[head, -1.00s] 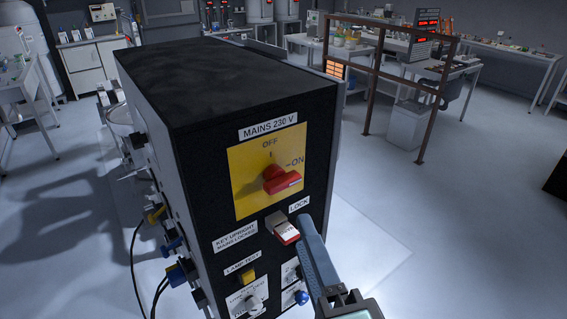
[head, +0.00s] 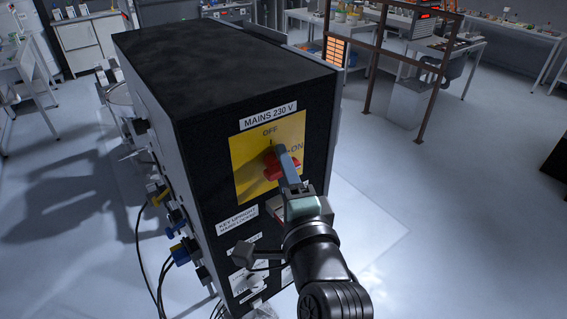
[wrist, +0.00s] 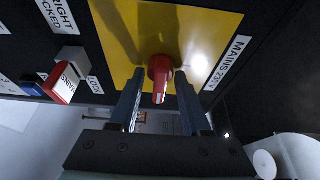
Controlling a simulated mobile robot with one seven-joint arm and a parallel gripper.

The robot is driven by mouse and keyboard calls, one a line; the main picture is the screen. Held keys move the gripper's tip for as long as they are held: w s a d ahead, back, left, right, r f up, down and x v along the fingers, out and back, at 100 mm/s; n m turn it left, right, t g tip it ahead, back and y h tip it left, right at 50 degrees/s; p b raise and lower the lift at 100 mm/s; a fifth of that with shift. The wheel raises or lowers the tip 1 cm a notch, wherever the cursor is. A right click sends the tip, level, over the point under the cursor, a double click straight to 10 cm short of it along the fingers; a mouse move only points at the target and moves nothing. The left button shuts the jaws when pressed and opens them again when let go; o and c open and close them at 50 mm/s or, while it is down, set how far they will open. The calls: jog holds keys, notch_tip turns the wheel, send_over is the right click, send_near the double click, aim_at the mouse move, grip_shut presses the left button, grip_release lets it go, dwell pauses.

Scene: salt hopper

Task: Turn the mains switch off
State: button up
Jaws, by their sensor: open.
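The mains switch is a red rotary knob (head: 272,169) on a yellow plate (head: 247,172) marked OFF at the top and ON at the right. The part of the knob that shows in the head view lies toward ON; my finger covers some of it. My gripper (head: 287,160) is at the knob. In the wrist view the red knob (wrist: 160,72) stands between the two open fingers of my gripper (wrist: 159,84), with a gap on each side. I cannot tell how deep the fingers reach around it.
The plate is on the front of a black cabinet (head: 220,60). Below the plate, a red and white lock piece (wrist: 66,80) sits beside the LOCK label, largely hidden in the head view by my gripper. Cables hang at the cabinet's left side. A brown frame (head: 372,70) stands behind.

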jog(key=shift+c, duration=0.3)
grip_shut()
